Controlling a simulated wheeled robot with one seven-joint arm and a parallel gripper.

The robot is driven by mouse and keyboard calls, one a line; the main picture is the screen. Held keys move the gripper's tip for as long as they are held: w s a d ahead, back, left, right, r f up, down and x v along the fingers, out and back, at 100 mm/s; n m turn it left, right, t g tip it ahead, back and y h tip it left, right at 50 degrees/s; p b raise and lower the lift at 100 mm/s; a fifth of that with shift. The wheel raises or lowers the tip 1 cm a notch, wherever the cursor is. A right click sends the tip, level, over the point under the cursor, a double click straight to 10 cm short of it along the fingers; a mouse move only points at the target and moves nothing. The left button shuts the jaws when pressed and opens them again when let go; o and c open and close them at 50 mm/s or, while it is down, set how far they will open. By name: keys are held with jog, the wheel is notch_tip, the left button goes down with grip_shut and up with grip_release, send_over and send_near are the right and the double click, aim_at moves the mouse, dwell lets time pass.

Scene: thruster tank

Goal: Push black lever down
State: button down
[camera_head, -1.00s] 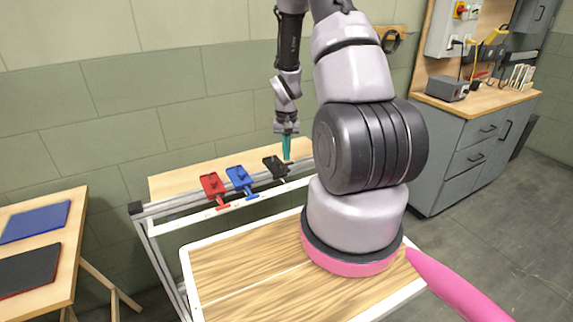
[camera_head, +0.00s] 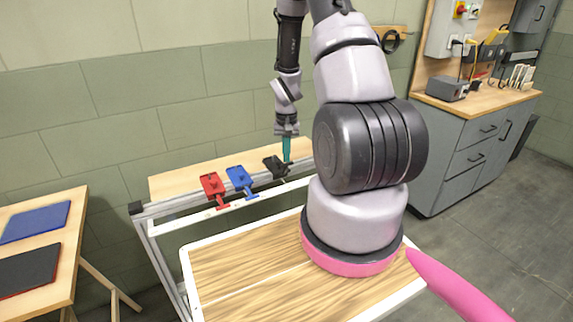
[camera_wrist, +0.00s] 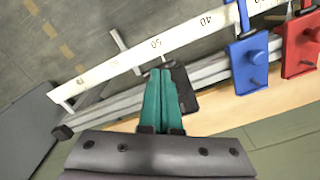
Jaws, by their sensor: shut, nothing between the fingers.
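The black lever unit (camera_head: 273,166) is mounted on the metal rail, at the right end of a row of three. My gripper (camera_head: 287,160) is shut, its teal fingers pointing down at the right side of the black unit. In the wrist view the shut fingers (camera_wrist: 160,72) cover part of the black lever unit (camera_wrist: 184,86), whose body shows to their right. Whether the fingertips touch the lever cannot be told; the lever's handle is mostly hidden.
A blue lever unit (camera_head: 240,180) and a red lever unit (camera_head: 212,187) stand left of the black one on the same rail. A white marked ruler strip (camera_wrist: 180,39) runs along the rail. A wooden table (camera_head: 80,206) with dark panels stands at the left.

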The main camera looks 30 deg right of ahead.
jog(key=shift+s+f, duration=0.15)
jog(key=shift+f, duration=0.15)
dwell(0.4)
notch_tip(320, 180, up, 9)
dwell(0.9)
dwell(0.3)
